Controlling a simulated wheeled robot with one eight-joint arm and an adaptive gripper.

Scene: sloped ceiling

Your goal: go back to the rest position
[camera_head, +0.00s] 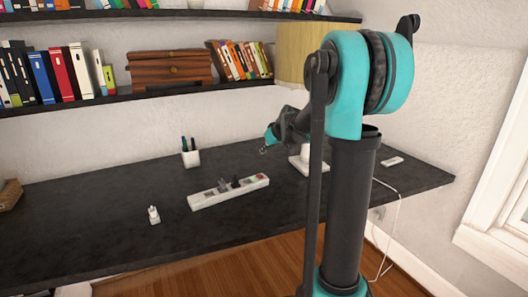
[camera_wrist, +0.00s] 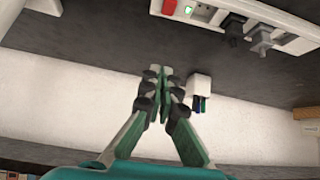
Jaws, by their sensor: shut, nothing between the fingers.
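My gripper (camera_head: 266,149) hangs above the back part of the dark desk (camera_head: 100,215), behind my teal and black arm in the head view. In the wrist view my gripper (camera_wrist: 160,74) has its fingers together and holds nothing. A white power strip (camera_head: 228,191) lies on the desk, in front of and below the gripper. It also shows at the top of the wrist view (camera_wrist: 290,42), with dark and grey plugs in it and a red switch at one end.
A white pen cup (camera_head: 190,158) stands near the wall. A white plug (camera_head: 153,215) stands near the front edge. A lamp (camera_head: 302,58) is partly hidden by my arm. Shelves with books (camera_head: 70,75) and a wooden box (camera_head: 170,68) run along the wall. A window is at right.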

